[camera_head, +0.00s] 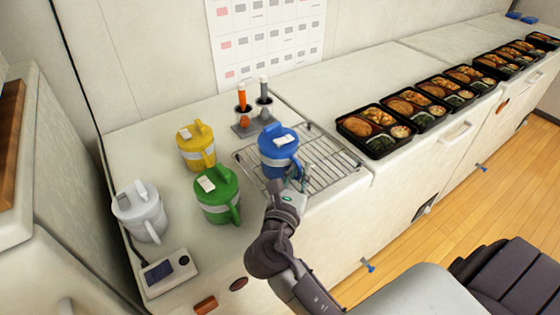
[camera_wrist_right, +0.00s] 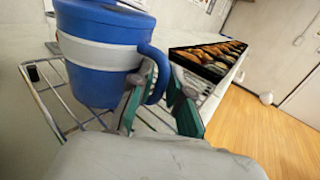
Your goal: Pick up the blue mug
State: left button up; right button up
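The blue mug (camera_head: 279,154) has a lid, a pale band and a side handle. It stands upright on the wire rack (camera_head: 340,163). It fills the upper left of the right wrist view (camera_wrist_right: 100,50). My right gripper (camera_head: 297,180) is at the mug's handle side, near the rack's front edge. In the right wrist view its two green-edged fingers (camera_wrist_right: 162,85) stand either side of the handle (camera_wrist_right: 158,72), with a gap visible by the right finger. My left gripper is not in view.
Green (camera_head: 217,197), yellow (camera_head: 196,147) and white (camera_head: 140,213) mugs stand left of the rack. A holder (camera_head: 247,122) with upright utensils is behind it. Several bento trays (camera_head: 376,145) line the counter to the right. A small device (camera_head: 170,273) sits at the front left.

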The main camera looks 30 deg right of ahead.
grip_shut()
jog(key=shift+r, duration=0.1)
